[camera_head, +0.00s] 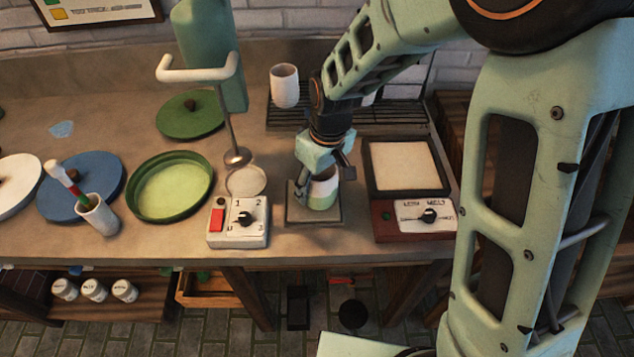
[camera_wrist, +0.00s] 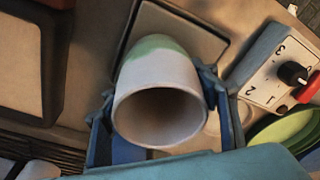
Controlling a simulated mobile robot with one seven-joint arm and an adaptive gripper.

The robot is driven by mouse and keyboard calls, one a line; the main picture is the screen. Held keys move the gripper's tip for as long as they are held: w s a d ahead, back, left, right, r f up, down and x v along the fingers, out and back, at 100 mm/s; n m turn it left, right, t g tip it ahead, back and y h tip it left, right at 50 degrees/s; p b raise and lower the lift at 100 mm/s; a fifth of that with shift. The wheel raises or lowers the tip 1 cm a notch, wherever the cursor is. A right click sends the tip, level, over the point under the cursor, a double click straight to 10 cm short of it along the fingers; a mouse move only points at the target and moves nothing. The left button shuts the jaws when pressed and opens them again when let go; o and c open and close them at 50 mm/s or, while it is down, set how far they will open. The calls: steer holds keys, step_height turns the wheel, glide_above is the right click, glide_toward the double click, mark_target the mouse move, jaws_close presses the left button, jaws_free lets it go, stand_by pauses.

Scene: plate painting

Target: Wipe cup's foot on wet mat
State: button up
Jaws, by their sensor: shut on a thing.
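A white cup (camera_head: 322,190) with a green lower part is in my gripper (camera_head: 318,182), over or on a small square grey mat (camera_head: 299,213) at the bench's front middle. In the wrist view the cup (camera_wrist: 160,105) shows its open mouth, with the green band at its far end. My gripper (camera_wrist: 160,110) is shut on the cup from both sides. The mat (camera_wrist: 205,42) shows beyond the cup in the wrist view. Whether the cup's foot touches the mat is hidden.
A white control box (camera_head: 238,222) stands left of the mat. A framed pale pad (camera_head: 402,166) with a dial box is to the right. A green basin (camera_head: 171,187) lies left, and a rack with another white cup (camera_head: 284,86) stands behind.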

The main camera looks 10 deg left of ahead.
steer(key=shift+s+a, duration=0.25)
steer(key=shift+a, duration=0.5)
steer(key=shift+s+a, duration=0.25)
steer(key=shift+a, duration=0.45)
steer(key=shift+w+d, duration=0.1)
steer(key=shift+d, duration=0.1)
steer(key=shift+w+d+f, duration=0.1)
steer(key=shift+w+d, duration=0.05)
steer(key=shift+d, duration=0.55)
steer(key=shift+w+d, duration=0.15)
steer(key=shift+d, duration=0.55)
steer(key=shift+a, duration=0.1)
steer(key=shift+s+a, duration=0.2)
steer(key=shift+a, duration=0.6)
steer(key=shift+s+a, duration=0.15)
steer(key=shift+a, duration=0.6)
steer(key=shift+w+d, duration=0.1)
steer(key=shift+d, duration=0.1)
steer(key=shift+w+d, duration=0.15)
steer(key=shift+d, duration=0.6)
steer(key=shift+w+d, duration=0.15)
steer(key=shift+d, duration=0.55)
